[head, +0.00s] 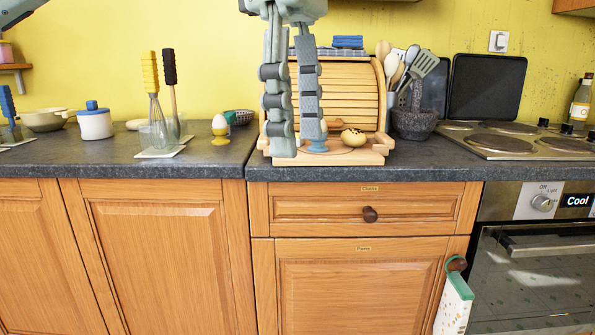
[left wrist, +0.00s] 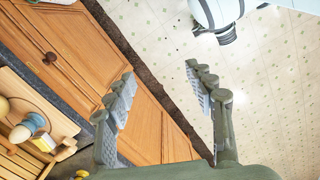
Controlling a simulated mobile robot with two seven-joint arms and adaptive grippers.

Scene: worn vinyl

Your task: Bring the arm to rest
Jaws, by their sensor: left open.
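My left gripper (head: 299,150) hangs fingers-down from the top of the head view, in front of the roll-top bread box (head: 345,90). Its two fingers are apart with nothing between them. In the left wrist view the open left gripper (left wrist: 160,75) shows over the drawer fronts and the floor. A blue egg cup (head: 317,147) is partly hidden behind the fingers; a blue cup with a pale top also shows in the left wrist view (left wrist: 28,130). My right gripper is not in view.
A towel (head: 454,300) hangs below.

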